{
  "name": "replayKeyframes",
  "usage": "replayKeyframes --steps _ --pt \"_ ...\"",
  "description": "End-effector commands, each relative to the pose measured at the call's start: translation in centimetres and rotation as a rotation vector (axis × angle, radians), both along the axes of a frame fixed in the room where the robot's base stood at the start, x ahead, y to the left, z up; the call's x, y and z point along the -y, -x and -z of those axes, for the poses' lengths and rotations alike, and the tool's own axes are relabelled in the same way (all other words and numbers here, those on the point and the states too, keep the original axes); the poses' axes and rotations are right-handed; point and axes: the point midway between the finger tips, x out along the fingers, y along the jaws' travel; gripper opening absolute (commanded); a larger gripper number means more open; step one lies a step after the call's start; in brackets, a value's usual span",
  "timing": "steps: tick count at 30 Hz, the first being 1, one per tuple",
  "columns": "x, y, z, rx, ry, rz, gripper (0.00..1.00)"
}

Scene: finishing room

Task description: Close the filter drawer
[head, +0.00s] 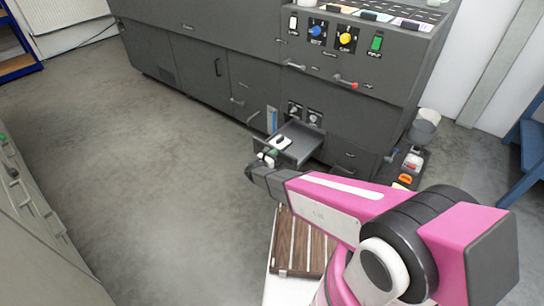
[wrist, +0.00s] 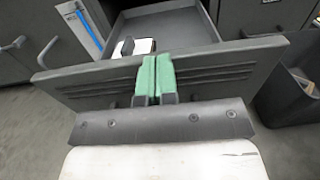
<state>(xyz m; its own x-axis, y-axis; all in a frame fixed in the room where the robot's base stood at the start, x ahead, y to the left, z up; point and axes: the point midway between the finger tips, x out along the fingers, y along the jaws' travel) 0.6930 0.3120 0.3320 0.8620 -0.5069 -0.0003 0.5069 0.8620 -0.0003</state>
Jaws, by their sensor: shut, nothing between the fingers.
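The filter drawer (head: 303,143) is a dark grey tray pulled out from the low front of the dark grey machine. In the wrist view its slotted front panel (wrist: 220,72) crosses the picture, with the open tray (wrist: 185,22) behind it. A white piece with a black handle (head: 282,142) lies inside; it also shows in the wrist view (wrist: 143,46). My gripper (wrist: 156,78) has green fingertips pressed together, empty, at the middle of the front panel's outer side. I cannot tell whether they touch it. In the head view my gripper (head: 268,157) is at the drawer's front end.
The machine (head: 200,60) has knobs (head: 316,31) and levers above the drawer. A grey bin (head: 423,127) and a dark tray of small items (head: 410,165) stand right of it. A slatted wooden top (head: 300,245) is near my arm. The floor (head: 150,190) at left is clear.

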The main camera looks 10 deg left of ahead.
Motion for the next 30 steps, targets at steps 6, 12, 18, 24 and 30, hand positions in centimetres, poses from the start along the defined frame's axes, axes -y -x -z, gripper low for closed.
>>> replayKeyframes --steps 6,12,18,24,30 --pt "0.0 0.0 0.0 0.0 0.0 0.0 0.0" --pt "0.2 -0.4 0.0 0.0 0.0 0.0 0.0" --pt "1.5 -2.6 0.1 0.002 0.001 0.003 0.0" --pt "3.9 -6.8 0.1 0.002 0.0 0.003 0.0" --pt "6.8 -11.7 0.1 0.001 0.0 0.004 0.0"
